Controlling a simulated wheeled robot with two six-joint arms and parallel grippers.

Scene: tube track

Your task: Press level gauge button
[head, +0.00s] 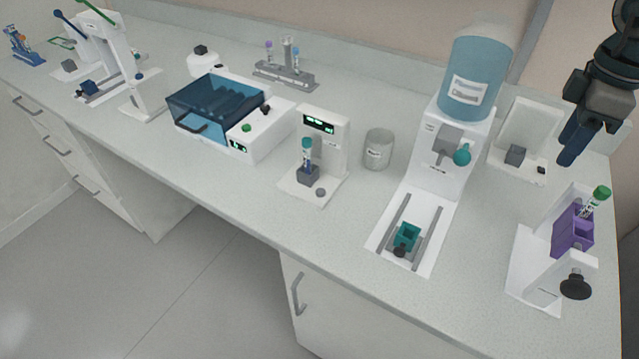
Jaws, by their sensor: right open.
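A white upright device (326,150) with a small green-lit display stands near the middle of the counter; it looks like the level gauge. A teal-capped tube (307,155) stands upright in a grey block (307,176) on its base. A small round grey button (320,193) sits at the base's front, with nothing touching it. My right gripper (572,150) is at the upper right, open and empty, above the counter and far to the right of the button. My left gripper is out of view.
A clear beaker (379,150) stands just right of the gauge. A dispenser with a blue bottle (478,75) stands between it and my right gripper. A purple holder (573,232) with a green-capped tube is at the right. A blue-lidded machine (208,104) is at left.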

